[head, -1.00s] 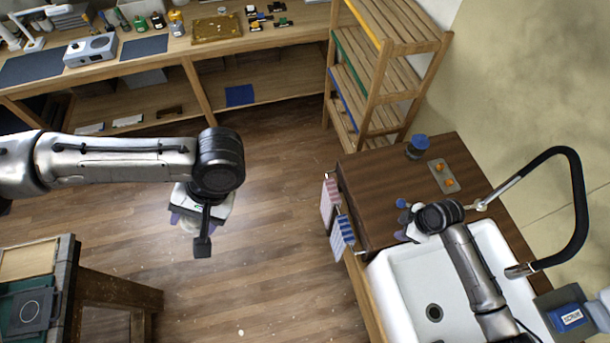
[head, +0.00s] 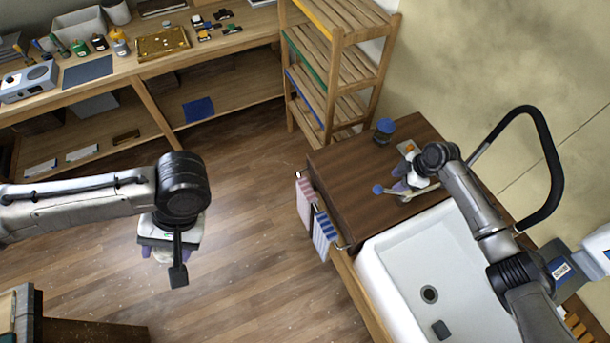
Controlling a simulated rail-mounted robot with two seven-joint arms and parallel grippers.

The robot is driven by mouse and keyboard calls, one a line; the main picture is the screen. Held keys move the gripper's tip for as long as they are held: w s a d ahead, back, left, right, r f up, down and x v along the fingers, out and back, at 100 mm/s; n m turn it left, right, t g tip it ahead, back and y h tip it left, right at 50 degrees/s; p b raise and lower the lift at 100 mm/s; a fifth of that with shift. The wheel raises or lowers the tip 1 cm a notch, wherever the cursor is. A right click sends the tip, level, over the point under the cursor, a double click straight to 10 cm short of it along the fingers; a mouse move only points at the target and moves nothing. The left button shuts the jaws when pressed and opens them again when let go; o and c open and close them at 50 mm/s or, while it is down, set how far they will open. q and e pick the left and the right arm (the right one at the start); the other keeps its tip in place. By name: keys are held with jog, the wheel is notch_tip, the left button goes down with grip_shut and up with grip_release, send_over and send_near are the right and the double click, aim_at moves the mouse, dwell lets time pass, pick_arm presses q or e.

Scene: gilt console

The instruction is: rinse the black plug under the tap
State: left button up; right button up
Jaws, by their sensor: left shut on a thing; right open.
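My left gripper (head: 160,253) hangs over the open floor, well left of the sink, with its pale fingers pointing down. A black block on a dark stem (head: 178,275) shows at this gripper and seems to be the black plug; its grip is partly hidden. My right gripper (head: 405,176) is open above the wooden counter, beside a pale lever with a blue knob (head: 378,189). Contact with the lever cannot be told. The tap's black arched hose (head: 548,150) stands behind my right arm. The white sink (head: 390,262) lies below, with a drain (head: 429,294).
A dark square block (head: 441,330) lies in the sink. A blue-topped jar (head: 384,131) stands on the counter (head: 345,160), beside a partly hidden plate with an orange knob. Towels (head: 323,232) hang at its front edge. A slatted shelf (head: 335,75) and workbench (head: 150,70) stand behind.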

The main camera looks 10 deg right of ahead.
aim_at(383, 190)
jog(key=b+x, duration=0.6)
jog(key=x, duration=0.2)
jog(key=shift+f, duration=0.1)
jog(key=shift+c, duration=0.2)
